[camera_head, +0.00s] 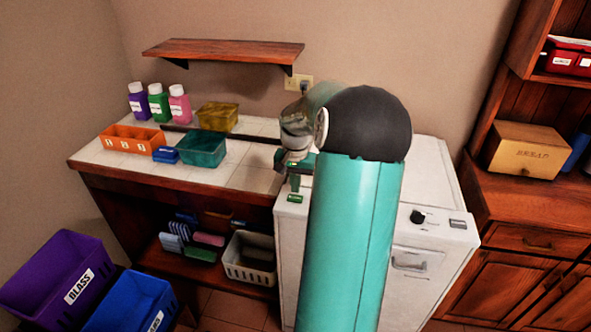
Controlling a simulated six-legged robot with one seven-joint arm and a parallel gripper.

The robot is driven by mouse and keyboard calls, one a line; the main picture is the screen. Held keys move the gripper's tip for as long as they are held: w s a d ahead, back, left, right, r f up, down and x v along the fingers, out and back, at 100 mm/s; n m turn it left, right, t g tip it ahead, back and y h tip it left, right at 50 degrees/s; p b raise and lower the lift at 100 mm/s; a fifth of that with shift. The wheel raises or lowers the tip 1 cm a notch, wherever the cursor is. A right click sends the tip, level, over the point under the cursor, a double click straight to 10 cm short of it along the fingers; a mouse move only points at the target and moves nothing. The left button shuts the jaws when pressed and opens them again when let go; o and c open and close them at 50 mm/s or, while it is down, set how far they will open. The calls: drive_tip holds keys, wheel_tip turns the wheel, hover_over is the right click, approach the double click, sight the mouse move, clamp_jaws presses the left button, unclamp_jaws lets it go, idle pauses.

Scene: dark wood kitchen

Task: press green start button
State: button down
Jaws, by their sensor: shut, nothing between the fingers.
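The green start button (295,199) is a small green patch at the upper left of the front panel of a white machine (430,185). My gripper (294,184) points down just above the green button. Its fingers are shut and empty. The fingertips look very close to the button, but I cannot tell whether they touch it. My teal and black arm covers the middle of the machine, including much of its top and front.
A tiled counter left of the machine holds an orange box (131,138), a teal bin (202,149), a yellow bin (218,117) and bottles (159,103). Purple (50,262) and blue (132,299) bins stand at lower left. A wooden cabinet (530,225) is at right.

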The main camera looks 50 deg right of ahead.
sight(295, 198)
drive_tip(key=shift+f, duration=1.15)
